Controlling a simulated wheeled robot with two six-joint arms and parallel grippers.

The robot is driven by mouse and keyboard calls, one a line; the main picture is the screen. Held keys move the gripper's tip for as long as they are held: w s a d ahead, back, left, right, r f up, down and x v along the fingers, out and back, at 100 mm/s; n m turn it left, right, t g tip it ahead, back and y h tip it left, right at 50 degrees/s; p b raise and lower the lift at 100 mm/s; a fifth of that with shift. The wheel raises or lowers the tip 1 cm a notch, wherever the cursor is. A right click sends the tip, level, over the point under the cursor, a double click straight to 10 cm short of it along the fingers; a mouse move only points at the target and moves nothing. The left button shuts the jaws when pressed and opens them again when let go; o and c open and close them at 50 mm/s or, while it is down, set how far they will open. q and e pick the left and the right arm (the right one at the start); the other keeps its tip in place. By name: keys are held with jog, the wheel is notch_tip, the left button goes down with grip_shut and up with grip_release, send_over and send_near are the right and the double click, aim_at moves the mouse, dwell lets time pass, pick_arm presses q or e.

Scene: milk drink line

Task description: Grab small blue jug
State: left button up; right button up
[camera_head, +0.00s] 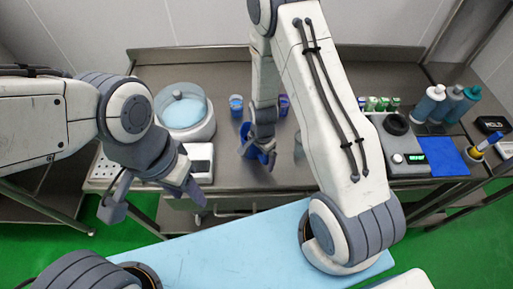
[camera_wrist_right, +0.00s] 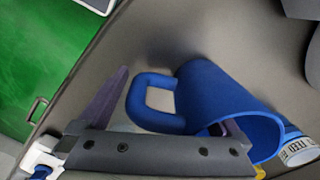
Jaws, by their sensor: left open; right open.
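The small blue jug (camera_head: 248,150) stands on the steel table at the middle, partly hidden by my right gripper (camera_head: 263,155). In the right wrist view the jug (camera_wrist_right: 212,92) appears tilted, with its handle (camera_wrist_right: 153,103) to the left and its mouth toward the camera. My right gripper is open around the handle side. One finger is left of the handle, and the other shows at the jug's mouth, seemingly inside it. Contact cannot be told. My left gripper (camera_head: 155,205) is open and empty at the table's front edge, far left of the jug.
A round white machine with a light-blue top (camera_head: 182,107) and a white scale (camera_head: 200,158) stand left of the jug. Bottles (camera_head: 429,102) and a device with a green display (camera_head: 398,143) are at right.

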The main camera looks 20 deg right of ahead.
grip_shut()
jog(key=shift+r, duration=0.2)
dwell(0.3)
jog(key=shift+r, duration=0.9)
jog(key=shift+r+b, duration=0.35)
jog(key=shift+r, duration=3.6)
